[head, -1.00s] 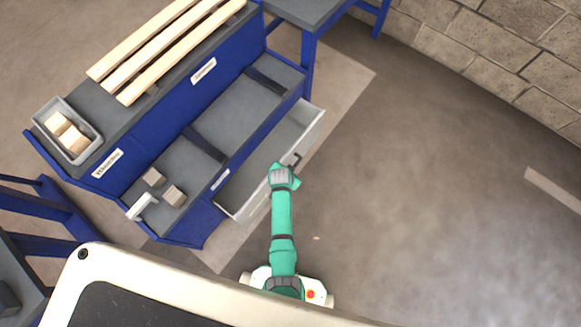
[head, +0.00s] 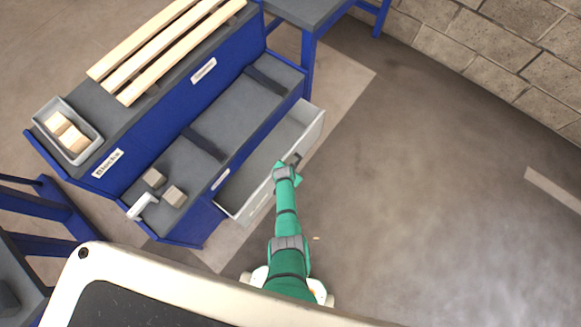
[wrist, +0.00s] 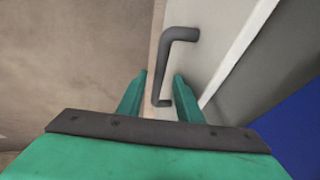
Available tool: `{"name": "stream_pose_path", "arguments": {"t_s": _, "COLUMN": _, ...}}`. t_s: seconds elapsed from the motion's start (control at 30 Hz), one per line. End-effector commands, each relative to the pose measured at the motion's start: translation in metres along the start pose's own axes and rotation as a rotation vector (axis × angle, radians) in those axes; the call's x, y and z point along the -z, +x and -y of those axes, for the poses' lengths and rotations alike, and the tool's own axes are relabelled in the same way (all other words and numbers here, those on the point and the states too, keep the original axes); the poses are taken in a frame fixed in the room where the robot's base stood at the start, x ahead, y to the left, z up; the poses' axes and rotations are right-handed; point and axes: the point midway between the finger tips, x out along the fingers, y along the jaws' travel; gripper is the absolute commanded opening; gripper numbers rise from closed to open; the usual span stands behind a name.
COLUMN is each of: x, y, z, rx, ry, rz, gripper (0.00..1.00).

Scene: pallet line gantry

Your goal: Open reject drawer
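The reject drawer (head: 313,132) is a light grey drawer pulled out from the blue workbench. Its inside shows and looks empty. Its dark bar handle (head: 297,158) is on the front face. The handle also shows in the wrist view (wrist: 168,62), fixed to the pale drawer front (wrist: 215,45). My green gripper (head: 287,168) is at the handle. In the wrist view its two fingers (wrist: 160,88) stand apart, one on each side of the handle's near end, with gaps visible. Whether either finger touches the handle is not clear.
The blue and grey workbench (head: 232,117) carries small blocks (head: 174,196), a white lever-like part (head: 141,205), a grey bin (head: 91,133) with wooden blocks, and long wooden slats (head: 165,50). Floor to the right of the drawer is clear up to a block wall (head: 480,50).

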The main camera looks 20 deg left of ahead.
Motion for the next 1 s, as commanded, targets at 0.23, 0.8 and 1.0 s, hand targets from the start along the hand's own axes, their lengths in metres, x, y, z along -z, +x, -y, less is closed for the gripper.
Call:
{"name": "stream_pose_path", "arguments": {"t_s": 0.23, "x": 0.0006, "y": 0.0079, "z": 0.0000, "rx": 0.000, "ry": -0.001, "rz": 0.000, "gripper": 0.33}}
{"name": "stream_pose_path", "arguments": {"t_s": 0.8, "x": 0.0002, "y": 0.0087, "z": -0.0004, "rx": 0.000, "ry": 0.000, "rz": 0.000, "gripper": 0.00}}
{"name": "stream_pose_path", "arguments": {"t_s": 1.0, "x": -0.0013, "y": 0.0076, "z": -0.0024, "rx": 0.002, "ry": -0.003, "rz": 0.001, "gripper": 0.00}}
